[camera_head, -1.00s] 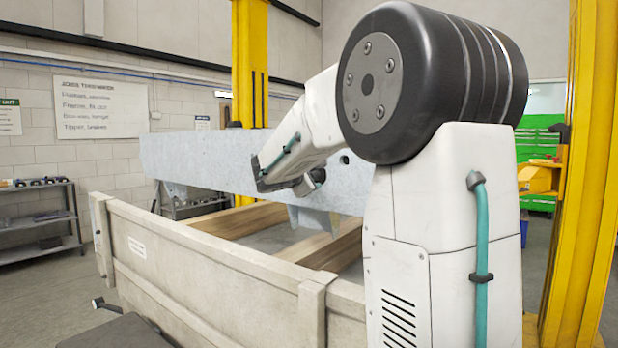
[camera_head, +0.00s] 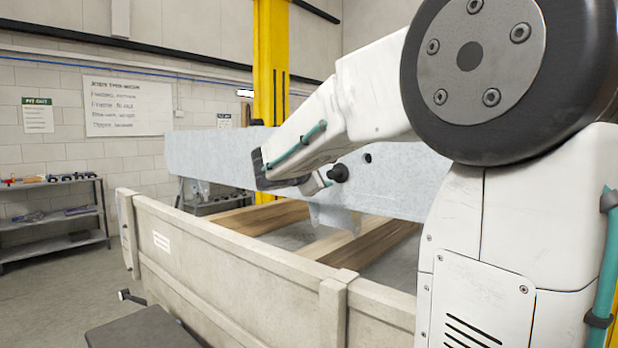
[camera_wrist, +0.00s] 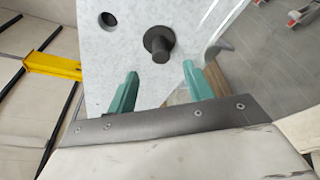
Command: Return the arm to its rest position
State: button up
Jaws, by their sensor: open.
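My arm (camera_head: 385,85) spans the right half of the head view, its forearm reaching left in front of a grey metal beam (camera_head: 215,155). The fingers of my gripper are not clear there. In the wrist view, my gripper (camera_wrist: 160,82) has two teal fingers spread apart with nothing between them. A dark round pin (camera_wrist: 159,43) sticks out of the beam's face (camera_wrist: 130,60) beyond the fingertips, and shows apart from them. The pin is also in the head view (camera_head: 338,173), just right of the forearm's end. A round hole (camera_wrist: 106,19) is beside the pin.
A pale trailer side wall (camera_head: 230,260) with wooden planks (camera_head: 355,245) behind it stands below the arm. A yellow post (camera_head: 270,70) rises behind the beam. A shelf (camera_head: 55,215) stands at the left wall, with open floor in front.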

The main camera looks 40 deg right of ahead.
jog(key=s+a+f+m+g+y, duration=0.1)
jog(key=s+a+f+m+y, duration=0.1)
jog(key=s+f, duration=0.2)
jog(key=s+a+f+m+g+y, duration=0.1)
jog(key=s+a+f+m+g, duration=0.1)
jog(key=s+f+m, duration=0.1)
jog(key=s+a+f+m+g+y, duration=0.1)
jog(key=s+a+f+m+y, duration=0.1)
jog(key=s+f, duration=0.3)
jog(key=shift+s+a+f+g+y, duration=0.1)
jog(key=shift+a+f+g+y, duration=0.2)
jog(key=shift+a+f, duration=0.25)
jog(key=s+a+f+m+y, duration=0.2)
jog(key=s+a+f+y, duration=0.2)
jog(key=s+a, duration=0.4)
jog(key=s+a+f+m+y, duration=0.2)
jog(key=s+a+f+y, duration=0.2)
jog(key=s+a, duration=0.5)
jog(key=a+y, duration=0.1)
jog(key=a, duration=0.4)
jog(key=shift+s+f+y, duration=0.15)
jog(key=shift+f+y, duration=0.15)
jog(key=shift+f, duration=0.05)
jog(key=shift+c, duration=0.2)
